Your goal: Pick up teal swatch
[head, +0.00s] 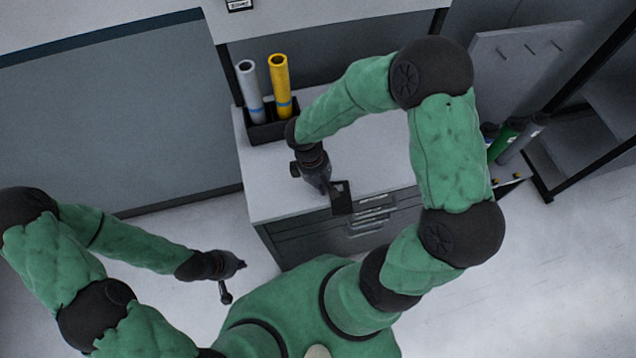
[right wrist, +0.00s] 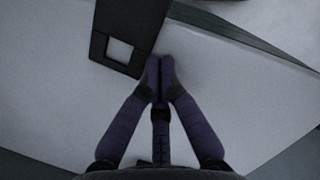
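No clearly teal swatch shows. A dark, flat card with a square opening (right wrist: 97,46) lies at the upper left of the right wrist view. It looks black, and its far end runs out of the frame. A dark piece at the counter's front edge in the head view (head: 342,198) seems to be the same card. My right gripper (right wrist: 160,66) has its fingertips together beside the card's right edge; I cannot tell whether they touch it. In the head view it points down at the counter front (head: 325,188). My left gripper (head: 238,266) hangs low over the floor, its fingers unclear.
The grey drawer cabinet (head: 290,193) has a pale top, mostly clear. A black holder (head: 268,131) at its back left bears a grey roll (head: 249,85) and a yellow roll (head: 280,82). Green and grey rolls (head: 507,138) stand right of the cabinet, near a dark rack (head: 583,130).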

